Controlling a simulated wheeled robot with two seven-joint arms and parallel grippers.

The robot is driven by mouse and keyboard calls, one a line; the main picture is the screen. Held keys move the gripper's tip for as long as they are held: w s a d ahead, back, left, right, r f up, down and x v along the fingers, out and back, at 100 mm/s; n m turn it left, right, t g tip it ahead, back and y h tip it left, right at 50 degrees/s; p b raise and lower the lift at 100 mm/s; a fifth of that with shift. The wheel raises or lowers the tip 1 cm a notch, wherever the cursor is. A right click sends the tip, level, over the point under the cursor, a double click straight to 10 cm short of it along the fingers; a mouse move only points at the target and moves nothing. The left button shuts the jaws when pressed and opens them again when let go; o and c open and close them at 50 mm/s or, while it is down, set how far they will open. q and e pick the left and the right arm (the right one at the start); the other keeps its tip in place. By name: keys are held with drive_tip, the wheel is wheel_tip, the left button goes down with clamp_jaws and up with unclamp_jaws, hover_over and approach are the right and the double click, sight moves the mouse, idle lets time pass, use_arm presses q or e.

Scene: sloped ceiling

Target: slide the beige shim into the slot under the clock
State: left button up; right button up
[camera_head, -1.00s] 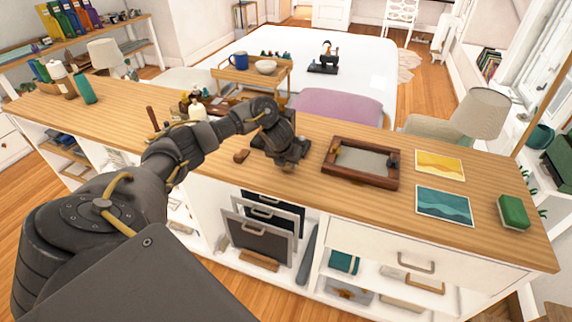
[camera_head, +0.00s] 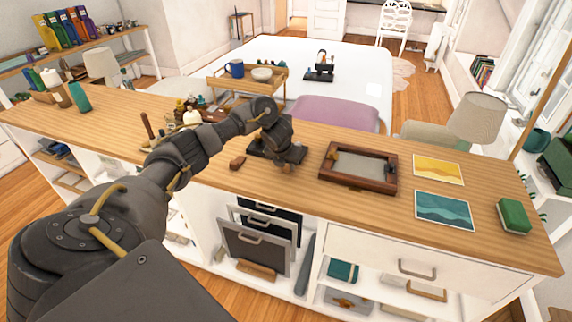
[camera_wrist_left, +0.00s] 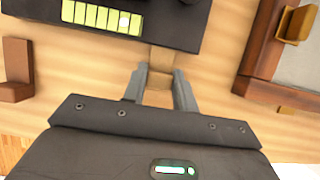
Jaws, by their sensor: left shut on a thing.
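The beige shim (camera_wrist_left: 158,88) is between the two fingers of my left gripper (camera_wrist_left: 160,84) in the left wrist view. The gripper is shut on it. Part of the shim shows beyond the fingertips, at the near edge of the dark clock (camera_wrist_left: 75,38), which has yellow-green display segments. I cannot tell whether the shim's end is inside the slot; the slot is not visible. In the head view my left gripper (camera_head: 284,165) is low over the counter, in front of the clock (camera_head: 262,150), which the arm partly hides. My right gripper is out of view.
A brown wooden frame tray (camera_head: 358,187) stands right of the gripper on the wooden counter (camera_head: 300,190). A small brown block (camera_head: 238,162) lies to the left. Bottles and jars stand left.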

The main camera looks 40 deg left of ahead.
use_arm(q)
drive_tip(key=shift+w+a+b, duration=0.15)
drive_tip(key=shift+w+b, duration=0.2)
drive_tip(key=shift+w+a+b, duration=0.2)
drive_tip(key=shift+w+b, duration=0.3)
drive_tip(key=shift+w, duration=0.1)
drive_tip(key=o, duration=1)
drive_tip(key=shift+a+r, duration=0.1)
drive_tip(key=shift+d, duration=0.25)
drive_tip(key=shift+r, duration=0.1)
